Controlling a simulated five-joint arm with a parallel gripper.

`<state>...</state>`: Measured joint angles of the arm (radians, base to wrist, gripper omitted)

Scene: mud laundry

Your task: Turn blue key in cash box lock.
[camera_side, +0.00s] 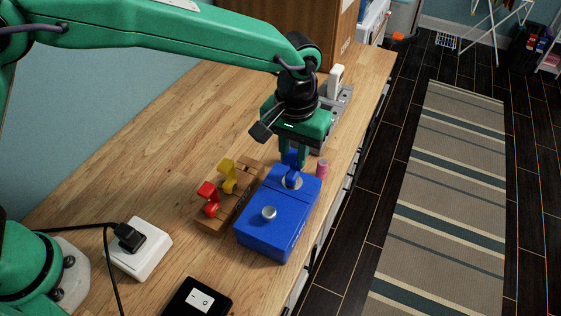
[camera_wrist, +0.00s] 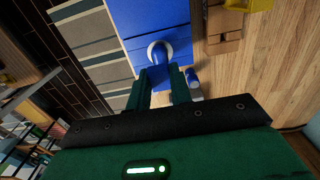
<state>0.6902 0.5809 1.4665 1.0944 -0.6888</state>
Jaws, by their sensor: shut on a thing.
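The blue cash box (camera_side: 265,228) stands on the wooden counter, with a silver knob (camera_side: 269,213) on its lid and a round silver lock (camera_side: 293,181) near its far end. The blue key (camera_side: 291,160) stands upright at the lock, its lower end against the lock face. My gripper (camera_side: 292,156) points down over the lock and is shut on the key. In the wrist view, the key (camera_wrist: 172,44) lies between my fingers (camera_wrist: 168,82) and meets the silver ring of the lock (camera_wrist: 158,49). How deep the key sits is hidden.
A wooden key rack (camera_side: 222,215) with a red key (camera_side: 209,196) and a yellow key (camera_side: 228,176) stands just left of the box. A pink cylinder (camera_side: 322,168) is close on its right, near the counter edge. A white socket block (camera_side: 139,249) and black switch panel (camera_side: 199,299) lie nearer.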

